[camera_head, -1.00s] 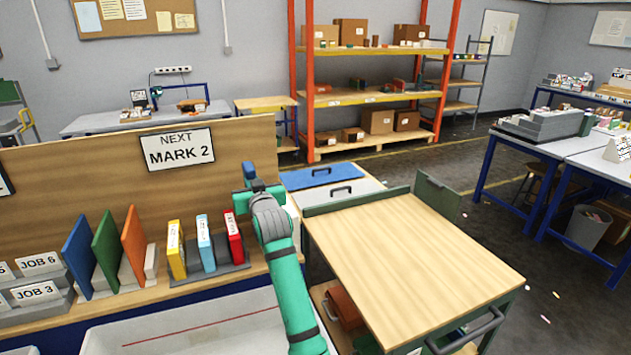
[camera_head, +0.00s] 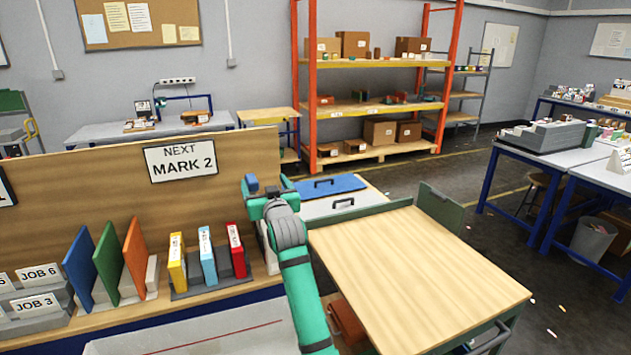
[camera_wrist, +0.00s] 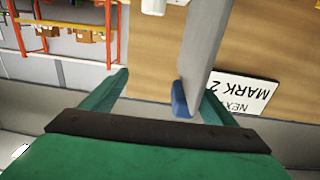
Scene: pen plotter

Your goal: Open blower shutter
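No part is labelled as the blower shutter, so I cannot tell for sure which it is. In the wrist view a flat grey bar with a blue end (camera_wrist: 181,100) reaches down between the fingers of my gripper (camera_wrist: 168,80), closer to the right finger. The fingers are apart, with a gap to the left of the bar; whether the right finger touches it I cannot tell. In the head view my gripper (camera_head: 263,190) is at the right end of the wooden back panel (camera_head: 90,195). A small blue piece (camera_head: 250,182) shows beside it.
The MARK 2 sign (camera_head: 181,161) hangs on the panel. Coloured binders (camera_head: 208,255) stand below it, left of my arm. A wooden-topped cart (camera_head: 420,270) is to the right. Lids with handles, one blue (camera_head: 345,186), lie behind.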

